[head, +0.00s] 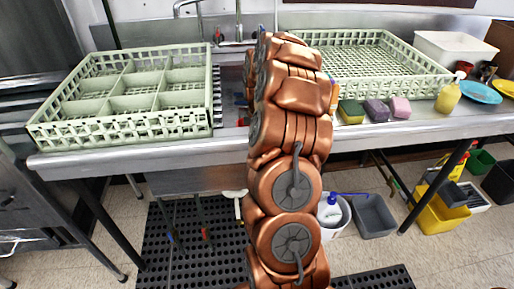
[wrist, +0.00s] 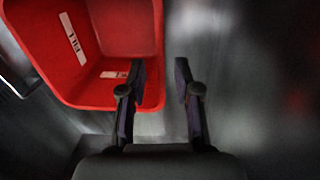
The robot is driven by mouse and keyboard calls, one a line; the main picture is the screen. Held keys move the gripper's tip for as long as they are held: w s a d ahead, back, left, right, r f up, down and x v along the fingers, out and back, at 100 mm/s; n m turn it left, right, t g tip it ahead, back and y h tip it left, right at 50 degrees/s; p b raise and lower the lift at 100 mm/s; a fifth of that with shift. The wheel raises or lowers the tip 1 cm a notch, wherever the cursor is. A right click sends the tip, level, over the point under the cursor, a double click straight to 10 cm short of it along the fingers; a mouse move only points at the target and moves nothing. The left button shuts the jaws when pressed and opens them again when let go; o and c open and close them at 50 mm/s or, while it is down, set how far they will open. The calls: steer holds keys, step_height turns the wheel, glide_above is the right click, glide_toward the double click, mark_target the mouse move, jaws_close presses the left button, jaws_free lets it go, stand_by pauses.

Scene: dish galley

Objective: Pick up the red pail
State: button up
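The red pail (wrist: 60,85) fills the upper left of the wrist view, seen from above into its open inside, with a white label on its inner wall. My gripper (wrist: 160,70) is open and empty. Its left finger overlaps the inside of the pail, and its right finger is outside, over the grey metal surface. The pail's right rim runs between the two fingers, and I see no finger pressed on it. In the head view my arm covers the middle of the sink counter, and the pail and gripper are hidden there.
Pale green dish racks stand on the steel counter (head: 180,150) at left (head: 60,125) and right (head: 425,75) of my arm. Sponges (head: 376,110), a yellow bottle (head: 448,97) and a blue plate (head: 481,92) lie to the right. A faucet (head: 238,30) stands behind. Buckets sit on the floor below.

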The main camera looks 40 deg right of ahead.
steer(key=shift+w+d+f+p, duration=0.1)
steer(key=shift+w+f+p, duration=0.1)
steer(key=shift+f, duration=1.35)
steer(key=shift+w+f+p, duration=0.1)
steer(key=shift+f+p, duration=0.1)
steer(key=shift+f, duration=1.3)
jaws_close()
